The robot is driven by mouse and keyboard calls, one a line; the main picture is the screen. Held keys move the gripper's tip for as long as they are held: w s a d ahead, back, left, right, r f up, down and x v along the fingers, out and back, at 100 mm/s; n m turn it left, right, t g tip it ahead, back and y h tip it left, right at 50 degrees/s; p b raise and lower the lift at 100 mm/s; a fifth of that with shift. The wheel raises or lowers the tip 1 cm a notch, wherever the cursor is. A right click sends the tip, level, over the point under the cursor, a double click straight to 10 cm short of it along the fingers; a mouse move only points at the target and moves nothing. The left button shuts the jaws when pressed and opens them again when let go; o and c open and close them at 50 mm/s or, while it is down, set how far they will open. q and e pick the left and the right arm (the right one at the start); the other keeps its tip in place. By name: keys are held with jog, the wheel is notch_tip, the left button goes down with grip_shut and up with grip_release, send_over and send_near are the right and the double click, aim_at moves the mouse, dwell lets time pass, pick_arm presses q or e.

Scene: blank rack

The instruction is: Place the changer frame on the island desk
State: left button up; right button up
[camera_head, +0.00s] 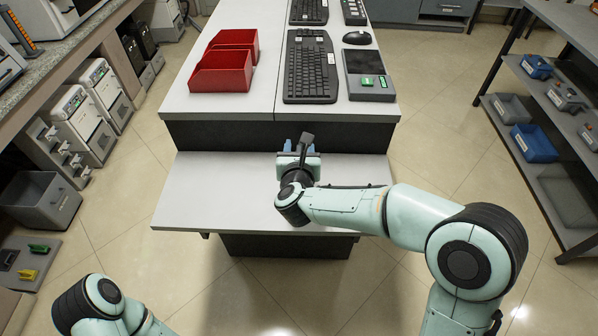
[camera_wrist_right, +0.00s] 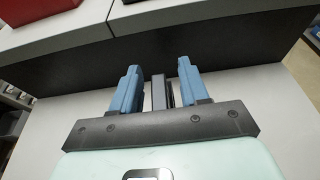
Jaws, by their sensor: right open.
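A dark grey upright piece, which looks like the changer frame (camera_head: 307,139), stands at the lower white ledge of the island desk (camera_head: 215,190). In the right wrist view the dark piece (camera_wrist_right: 159,94) shows between my blue fingers, with a gap on each side. My right gripper (camera_head: 299,150) is open around it, above the ledge; the wrist view shows the open fingers (camera_wrist_right: 157,88) too. The lower part of the piece is hidden behind the gripper. Of my left arm only a part shows at the bottom left; its gripper is out of view.
The desk's raised top holds red bins (camera_head: 222,70), a keyboard (camera_head: 310,68), a mouse (camera_head: 357,38) and a black device (camera_head: 368,75) with a green label. A shelf rack (camera_head: 540,100) with blue and grey bins stands at the right. The ledge is clear on both sides.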

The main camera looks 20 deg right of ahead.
grip_shut()
dwell(1.4)
